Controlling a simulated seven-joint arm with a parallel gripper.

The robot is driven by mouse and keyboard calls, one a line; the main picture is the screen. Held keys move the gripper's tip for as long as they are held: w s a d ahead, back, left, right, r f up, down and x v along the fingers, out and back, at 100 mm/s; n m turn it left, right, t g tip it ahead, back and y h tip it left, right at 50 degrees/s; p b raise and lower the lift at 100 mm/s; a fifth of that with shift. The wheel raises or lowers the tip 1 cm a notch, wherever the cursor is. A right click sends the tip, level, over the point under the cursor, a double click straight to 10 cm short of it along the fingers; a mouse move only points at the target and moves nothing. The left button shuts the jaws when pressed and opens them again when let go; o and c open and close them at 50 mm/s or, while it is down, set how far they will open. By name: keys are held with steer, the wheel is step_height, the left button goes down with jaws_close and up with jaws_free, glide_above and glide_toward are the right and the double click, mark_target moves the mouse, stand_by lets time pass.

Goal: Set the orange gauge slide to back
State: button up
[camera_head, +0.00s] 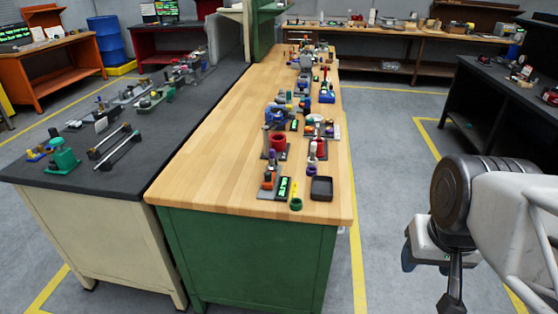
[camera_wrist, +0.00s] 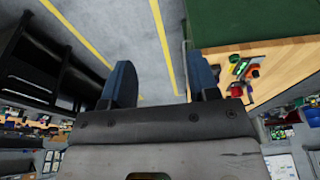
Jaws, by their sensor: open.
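A small device with an orange part (camera_head: 268,183) stands at the near end of the wooden bench in the head view. It may be the gauge slide, but it is too small to make out its shape or setting. A dark display with green characters (camera_head: 284,187) is beside it. My gripper (camera_wrist: 162,82) shows in the wrist view with its two blue fingers spread apart and nothing between them. It is over the floor, away from the bench. In the head view my arm is at the right edge, well right of the bench.
The wooden bench (camera_head: 215,165) carries several devices, a black tray (camera_head: 321,188), a green ring (camera_head: 296,204) and red cylinders (camera_head: 279,143). A dark bench (camera_head: 120,180) adjoins it on the left. Open floor (camera_head: 385,190) lies between the wooden bench and my arm.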

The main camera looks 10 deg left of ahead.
stand_by(0.4)
steer(key=m+g, duration=0.2)
steer(key=g, duration=0.1)
glide_above(268, 172)
steer(key=f, duration=1.1)
steer(key=shift+s+d, duration=0.2)
steer(key=shift+d, duration=0.1)
steer(key=shift+w+a+f, duration=0.15)
steer(key=shift+a+f, duration=0.15)
steer(key=shift+f, duration=3.9)
